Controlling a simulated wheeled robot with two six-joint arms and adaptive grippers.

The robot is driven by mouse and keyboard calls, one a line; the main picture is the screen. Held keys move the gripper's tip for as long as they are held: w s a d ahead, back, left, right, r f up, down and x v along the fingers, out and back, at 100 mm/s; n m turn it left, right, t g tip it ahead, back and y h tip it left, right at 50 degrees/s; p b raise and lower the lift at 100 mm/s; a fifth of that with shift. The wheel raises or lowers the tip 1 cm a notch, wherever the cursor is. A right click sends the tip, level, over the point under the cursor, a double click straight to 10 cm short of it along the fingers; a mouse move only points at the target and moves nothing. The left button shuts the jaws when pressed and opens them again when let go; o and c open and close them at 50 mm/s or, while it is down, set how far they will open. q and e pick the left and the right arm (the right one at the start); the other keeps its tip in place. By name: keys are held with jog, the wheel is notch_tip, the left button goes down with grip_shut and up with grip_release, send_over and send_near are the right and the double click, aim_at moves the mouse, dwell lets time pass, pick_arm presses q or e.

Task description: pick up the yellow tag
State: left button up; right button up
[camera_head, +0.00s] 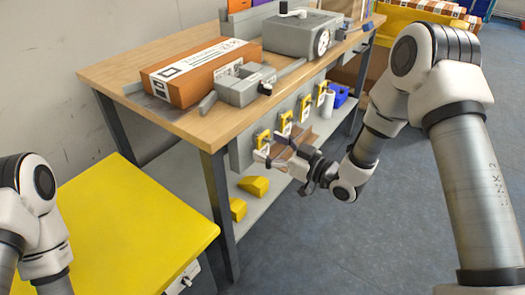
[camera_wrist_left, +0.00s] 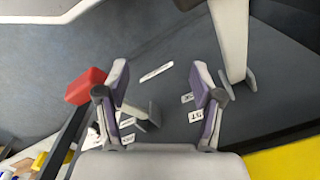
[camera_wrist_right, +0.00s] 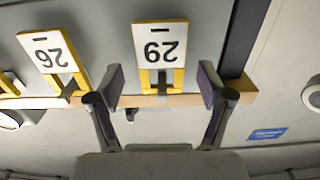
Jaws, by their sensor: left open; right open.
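Several yellow tags (camera_head: 263,138) with white number plates hang in a row on the grey panel at the workbench's front. My right gripper (camera_head: 273,147) is open and empty in front of the tag nearest the bench corner. In the right wrist view, the tag numbered 29 (camera_wrist_right: 160,44) appears upside down between and beyond the open fingers (camera_wrist_right: 160,82), with no contact visible. The tag numbered 26 (camera_wrist_right: 47,52) hangs to its left. My left gripper (camera_wrist_left: 160,80) is open and empty, seen only in its wrist view over the floor.
An orange-brown box (camera_head: 196,72) and grey machines (camera_head: 300,36) stand on the wooden workbench (camera_head: 130,73). Yellow wedge-shaped things (camera_head: 254,186) lie on its lower shelf. A yellow table (camera_head: 115,235) is at the left. Open floor (camera_head: 350,255) lies at the right.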

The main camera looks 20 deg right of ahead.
jog(key=shift+w+a, duration=0.4)
jog(key=c, duration=1)
jog(key=shift+r, duration=0.1)
